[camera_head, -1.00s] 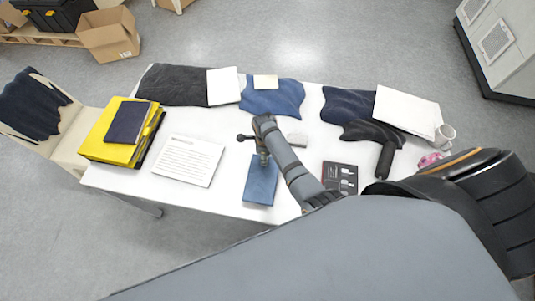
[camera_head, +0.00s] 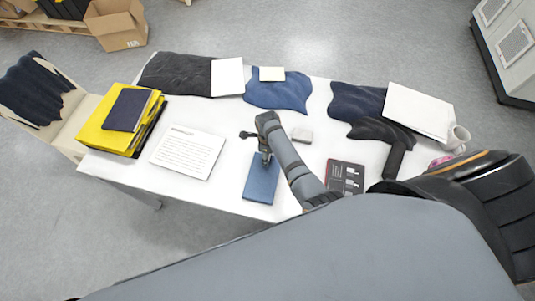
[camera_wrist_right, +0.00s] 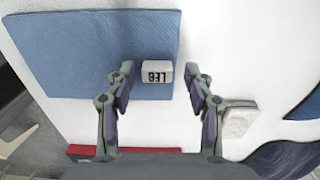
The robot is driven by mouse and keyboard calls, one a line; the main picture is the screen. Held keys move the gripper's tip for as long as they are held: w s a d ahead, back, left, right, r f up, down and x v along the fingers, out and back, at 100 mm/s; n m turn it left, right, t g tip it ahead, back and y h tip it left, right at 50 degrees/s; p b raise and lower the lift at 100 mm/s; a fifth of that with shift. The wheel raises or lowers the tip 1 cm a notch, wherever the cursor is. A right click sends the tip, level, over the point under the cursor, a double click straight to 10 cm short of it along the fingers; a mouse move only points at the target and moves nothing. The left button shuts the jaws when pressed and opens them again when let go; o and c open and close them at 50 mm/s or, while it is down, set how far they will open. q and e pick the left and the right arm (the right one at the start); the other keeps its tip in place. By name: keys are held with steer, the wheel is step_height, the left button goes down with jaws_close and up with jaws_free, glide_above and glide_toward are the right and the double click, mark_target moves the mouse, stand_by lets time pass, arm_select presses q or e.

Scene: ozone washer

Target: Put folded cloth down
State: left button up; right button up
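A flat blue folded cloth (camera_head: 262,181) lies on the white table (camera_head: 225,165) near its front edge. In the right wrist view the cloth (camera_wrist_right: 90,45) fills the upper left. A small pale tag or block marked "LEG" (camera_wrist_right: 157,72) is at its edge. My right gripper (camera_head: 266,158) is above the far end of the cloth. In the wrist view its fingers (camera_wrist_right: 158,88) are spread, with gaps on both sides of the "LEG" piece, and grip nothing. My left gripper is not in view.
A printed sheet (camera_head: 188,153) lies left of the cloth; a dark card (camera_head: 345,178) lies right. A small grey block (camera_head: 302,135) is beside my arm. Dark and blue garments (camera_head: 277,92) line the back.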

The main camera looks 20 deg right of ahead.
steer(key=shift+r, duration=0.15)
step_height(320, 180, up, 8)
steer(key=p, duration=0.8)
steer(key=shift+r, duration=2.05)
